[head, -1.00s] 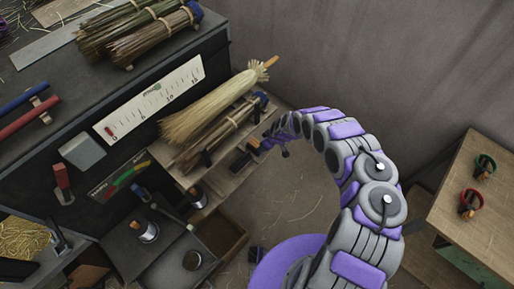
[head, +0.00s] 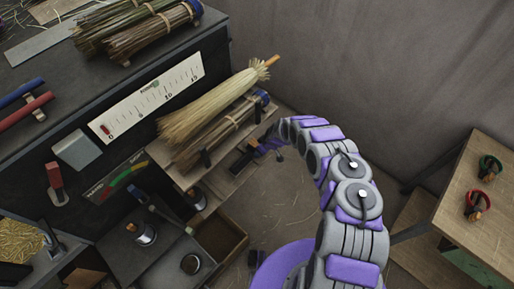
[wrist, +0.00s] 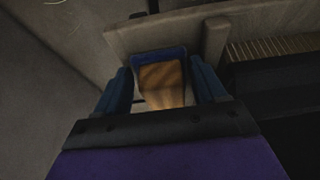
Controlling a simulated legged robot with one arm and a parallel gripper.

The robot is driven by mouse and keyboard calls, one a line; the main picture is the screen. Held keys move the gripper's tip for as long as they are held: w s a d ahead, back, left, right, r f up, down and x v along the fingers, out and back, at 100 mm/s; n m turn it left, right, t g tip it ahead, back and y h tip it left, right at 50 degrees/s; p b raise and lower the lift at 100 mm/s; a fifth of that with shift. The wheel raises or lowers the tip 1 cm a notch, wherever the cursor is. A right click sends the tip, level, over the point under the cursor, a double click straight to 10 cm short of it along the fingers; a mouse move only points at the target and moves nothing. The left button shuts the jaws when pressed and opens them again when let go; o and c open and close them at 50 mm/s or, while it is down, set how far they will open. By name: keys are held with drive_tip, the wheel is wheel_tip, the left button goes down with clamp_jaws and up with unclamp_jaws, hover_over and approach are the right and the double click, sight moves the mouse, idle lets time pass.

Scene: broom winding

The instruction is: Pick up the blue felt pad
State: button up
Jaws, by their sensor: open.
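My gripper (wrist: 163,92) is open in the wrist view, with one dark blue finger on each side. Between and just beyond the fingers is a small piece with a blue edge (wrist: 159,51) and a wood-brown face; it may be the blue felt pad, but I cannot tell for sure. The fingers stand on either side of it, and I cannot tell whether they touch it. In the head view my gripper (head: 243,160) is at the right end of the wooden shelf, below the bundles. No felt pad is clear there.
A pale straw broom (head: 212,102) and a brown bundle (head: 222,133) lie on the wooden shelf (head: 186,172) close to my gripper. An open wooden drawer (head: 226,234) is below. A wooden table (head: 478,185) with red and green rings stands at right.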

drive_tip(key=shift+a, duration=0.1)
drive_tip(key=shift+a, duration=0.1)
drive_tip(key=shift+c, duration=1.4)
drive_tip(key=c, duration=0.4)
drive_tip(key=shift+d, duration=0.2)
drive_tip(key=shift+c, duration=0.2)
drive_tip(key=shift+r, duration=0.1)
drive_tip(key=shift+s+d+r+p, duration=0.1)
drive_tip(key=shift+d+r+p, duration=0.15)
drive_tip(key=shift+r+p, duration=0.05)
wheel_tip(320, 180, up, 7)
drive_tip(key=shift+d+f+p, duration=0.1)
drive_tip(key=shift+d+p, duration=0.05)
drive_tip(key=shift+p, duration=1.1)
drive_tip(key=s+d+p, duration=0.2)
drive_tip(key=s+d, duration=0.1)
drive_tip(key=d, duration=0.6)
drive_tip(key=s+d+p, duration=0.2)
drive_tip(key=s+d, duration=0.2)
drive_tip(key=d, duration=0.4)
drive_tip(key=shift+d+f, duration=0.25)
drive_tip(key=shift+d, duration=0.15)
